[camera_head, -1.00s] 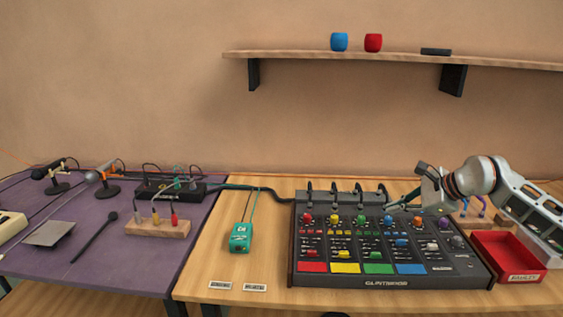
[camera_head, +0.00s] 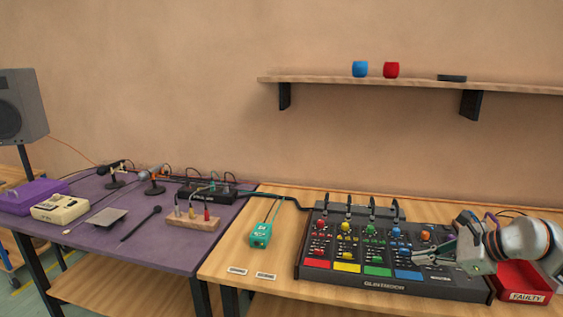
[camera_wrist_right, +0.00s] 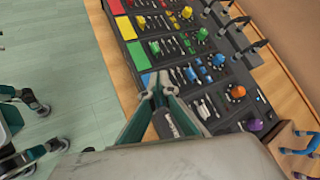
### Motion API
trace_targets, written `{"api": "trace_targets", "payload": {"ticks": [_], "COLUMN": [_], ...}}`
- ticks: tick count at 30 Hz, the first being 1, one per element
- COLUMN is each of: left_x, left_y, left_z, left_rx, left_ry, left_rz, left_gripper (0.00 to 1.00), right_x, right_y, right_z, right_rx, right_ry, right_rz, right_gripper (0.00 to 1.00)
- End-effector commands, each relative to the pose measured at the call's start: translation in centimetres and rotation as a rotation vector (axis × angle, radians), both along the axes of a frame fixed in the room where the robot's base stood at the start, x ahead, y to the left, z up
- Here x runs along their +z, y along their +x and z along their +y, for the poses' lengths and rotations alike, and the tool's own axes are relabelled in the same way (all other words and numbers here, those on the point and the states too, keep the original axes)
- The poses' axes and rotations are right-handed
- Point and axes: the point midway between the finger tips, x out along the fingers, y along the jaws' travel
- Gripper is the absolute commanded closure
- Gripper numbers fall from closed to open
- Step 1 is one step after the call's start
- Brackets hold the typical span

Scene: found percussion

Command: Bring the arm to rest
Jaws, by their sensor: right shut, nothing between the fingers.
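My right gripper (camera_head: 432,256) comes in from the right in the head view, over the right part of the mixing console (camera_head: 384,284). Its fingers are shut with nothing between them. In the right wrist view the closed fingertips (camera_wrist_right: 160,80) point over the console (camera_wrist_right: 137,58), near its blue channel. I cannot tell how high they are above the panel. The gripper and wrist hide part of the console's right end. My left gripper is not in the head view.
A red tray labelled FAULTY (camera_head: 527,296) stands right of the console, partly behind my arm. A teal box (camera_head: 260,235) lies left of the console. The purple table (camera_head: 165,252) holds microphones and a wooden jack block (camera_head: 193,222). A shelf (camera_head: 420,86) hangs on the wall.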

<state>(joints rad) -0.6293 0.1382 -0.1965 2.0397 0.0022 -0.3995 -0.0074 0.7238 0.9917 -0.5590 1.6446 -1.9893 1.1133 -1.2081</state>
Motion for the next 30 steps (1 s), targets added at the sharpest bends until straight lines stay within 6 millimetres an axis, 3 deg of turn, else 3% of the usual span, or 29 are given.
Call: {"api": "trace_targets", "payload": {"ticks": [6,9,12,15,20,23,28,29,30], "left_x": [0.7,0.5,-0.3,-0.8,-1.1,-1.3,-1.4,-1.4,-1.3], "left_y": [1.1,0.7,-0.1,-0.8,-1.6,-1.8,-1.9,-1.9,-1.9], "left_z": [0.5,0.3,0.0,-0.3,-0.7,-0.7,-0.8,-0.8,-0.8], "left_rx": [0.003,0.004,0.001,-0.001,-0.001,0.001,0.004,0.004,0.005], "left_ry": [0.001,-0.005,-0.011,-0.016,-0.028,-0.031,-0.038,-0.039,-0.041], "left_rz": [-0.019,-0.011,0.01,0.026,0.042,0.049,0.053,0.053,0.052], "left_gripper": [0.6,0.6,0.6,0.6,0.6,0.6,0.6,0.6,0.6], "right_x": [-3.5,-4.3,-4.8,-5.8,-9.4,-13.2,-21.5,-22.8,-24.5], "right_y": [-3.8,-6.1,-8.0,-9.6,-12.2,-14.5,-21.0,-22.4,-24.1], "right_z": [11.1,15.7,18.6,20.0,19.5,18.3,16.4,16.2,16.1], "right_rx": [-0.021,-0.089,-0.198,-0.345,-0.662,-0.912,-1.416,1.465,1.463], "right_ry": [0.463,0.758,1.062,1.357,1.803,2.058,2.439,-2.427,-2.309], "right_rz": [0.153,0.276,0.421,0.581,0.848,1.01,1.256,-1.256,-1.199], "right_gripper": [1.0,1.0,1.0,1.0,1.0,1.0,1.0,1.0,1.0]}}
